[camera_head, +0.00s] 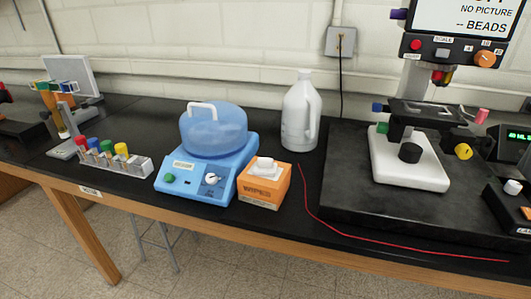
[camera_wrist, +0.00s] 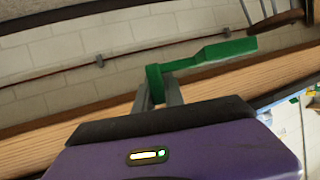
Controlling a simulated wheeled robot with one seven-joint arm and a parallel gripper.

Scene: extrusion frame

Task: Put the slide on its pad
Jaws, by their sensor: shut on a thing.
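My gripper (camera_wrist: 158,93) shows in the wrist view, with its purple body at the bottom and two grey fingers. The fingers are shut on the block end of a green piece (camera_wrist: 225,50). Its thin arm widens into a flat bar toward the right. It looks like the slide, but I cannot confirm this. The piece is held up, apart from any surface I can see. My gripper is not in the head view. I cannot pick out the slide's pad in either view.
The black bench (camera_head: 130,130) bears a vial rack (camera_head: 113,160), a blue machine with a dome (camera_head: 205,165), an orange wipes box (camera_head: 264,190), a white jug (camera_head: 300,115) and a microscope (camera_head: 420,140). A red cord (camera_head: 400,243) lies near the front edge.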

